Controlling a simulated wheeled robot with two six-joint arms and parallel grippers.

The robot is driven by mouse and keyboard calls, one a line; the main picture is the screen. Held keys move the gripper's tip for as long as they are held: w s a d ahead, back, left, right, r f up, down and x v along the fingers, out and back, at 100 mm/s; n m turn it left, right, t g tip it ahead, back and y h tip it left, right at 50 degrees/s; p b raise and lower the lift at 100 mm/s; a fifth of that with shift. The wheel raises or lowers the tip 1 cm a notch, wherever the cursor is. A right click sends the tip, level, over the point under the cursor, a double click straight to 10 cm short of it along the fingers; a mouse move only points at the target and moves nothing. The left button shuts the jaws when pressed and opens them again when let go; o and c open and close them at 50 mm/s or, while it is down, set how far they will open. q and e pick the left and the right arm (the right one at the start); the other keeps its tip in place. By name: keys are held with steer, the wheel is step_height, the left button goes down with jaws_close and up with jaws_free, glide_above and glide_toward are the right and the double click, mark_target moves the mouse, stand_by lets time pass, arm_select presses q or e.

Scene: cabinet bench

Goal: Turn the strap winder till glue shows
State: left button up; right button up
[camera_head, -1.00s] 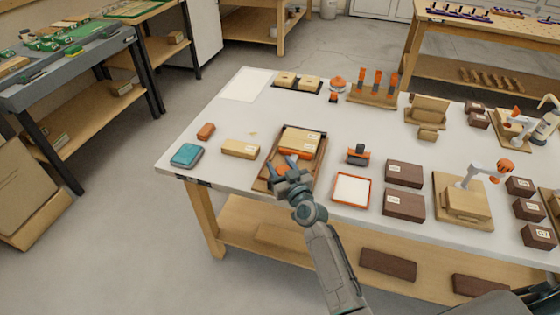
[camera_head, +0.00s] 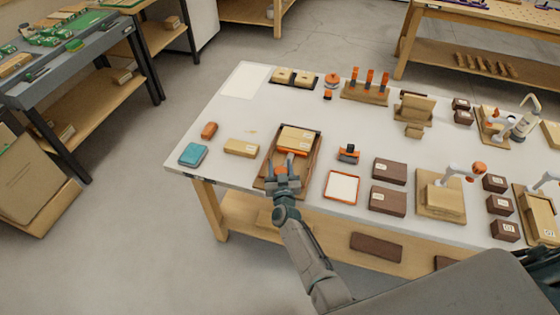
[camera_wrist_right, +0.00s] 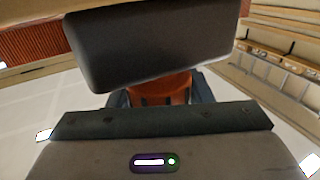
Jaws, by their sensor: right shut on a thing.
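An orange part, which I take for the strap winder (camera_head: 282,170), is at the near end of a brown wooden tray (camera_head: 305,178). My right gripper (camera_head: 283,181) reaches it from the near side and is shut on it. In the right wrist view the orange part (camera_wrist_right: 160,90) shows between the dark fingers, partly hidden behind a large dark grey block (camera_wrist_right: 150,45). A tan labelled box (camera_head: 296,139) lies in the tray's far half, with orange at its near edge. I cannot make out any glue. My left gripper is not in view.
Left of the tray lie a tan box (camera_head: 241,148), a teal case (camera_head: 193,155) and a small orange block (camera_head: 209,130). To its right are an orange-rimmed white tray (camera_head: 342,187), a small black-and-orange tool (camera_head: 348,153) and dark brown boxes (camera_head: 388,201). The table's front edge is close.

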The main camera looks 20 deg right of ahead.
stand_by(0.3)
steer(key=o, duration=1)
steer(key=shift+s+f, duration=0.1)
steer(key=shift+s, duration=0.2)
steer(key=b+v, duration=0.2)
steer(key=v, duration=0.8)
steer(key=shift+a, duration=0.1)
